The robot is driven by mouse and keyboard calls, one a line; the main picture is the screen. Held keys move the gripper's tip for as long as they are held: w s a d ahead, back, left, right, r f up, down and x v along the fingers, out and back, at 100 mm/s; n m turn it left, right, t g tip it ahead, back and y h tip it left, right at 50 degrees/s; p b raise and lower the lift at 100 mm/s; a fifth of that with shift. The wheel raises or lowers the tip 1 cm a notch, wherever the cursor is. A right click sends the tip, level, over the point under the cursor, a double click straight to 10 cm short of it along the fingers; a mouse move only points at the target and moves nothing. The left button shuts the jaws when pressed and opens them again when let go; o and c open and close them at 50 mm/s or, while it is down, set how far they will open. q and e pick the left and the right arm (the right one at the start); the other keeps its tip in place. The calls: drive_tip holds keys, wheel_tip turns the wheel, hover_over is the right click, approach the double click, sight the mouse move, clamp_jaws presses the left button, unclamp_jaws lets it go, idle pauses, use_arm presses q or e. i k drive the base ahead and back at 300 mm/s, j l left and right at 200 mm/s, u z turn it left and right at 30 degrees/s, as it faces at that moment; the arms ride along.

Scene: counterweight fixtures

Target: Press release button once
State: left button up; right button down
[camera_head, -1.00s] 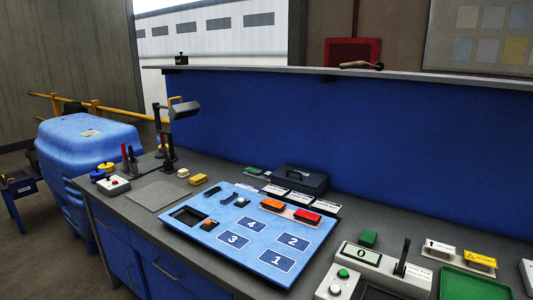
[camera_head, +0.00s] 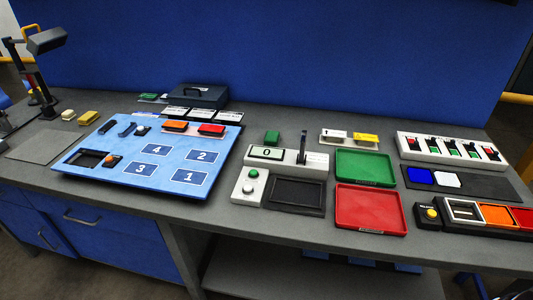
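A yellow round button (camera_head: 432,213) sits on a small black box at the right end of the counter, with a small label that I cannot read clearly. It stands beside a black tray with white, orange and red blocks (camera_head: 496,216). Another fixture, a white button box (camera_head: 250,186), holds a green button (camera_head: 252,173) above a pale one (camera_head: 248,187). It is in front of a counter display (camera_head: 267,153) showing 0. I cannot tell for sure which button is the release button. Neither of my grippers is in view.
A blue numbered board (camera_head: 120,178) lies on the left. A green tray (camera_head: 365,168) and a red tray (camera_head: 370,208) lie mid-right. A white switch panel (camera_head: 450,151) stands behind the yellow button. A dark cash box (camera_head: 198,95) is at the back. The counter's front edge is mostly clear.

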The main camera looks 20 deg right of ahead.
sight(431, 213)
drive_tip(key=z, duration=2)
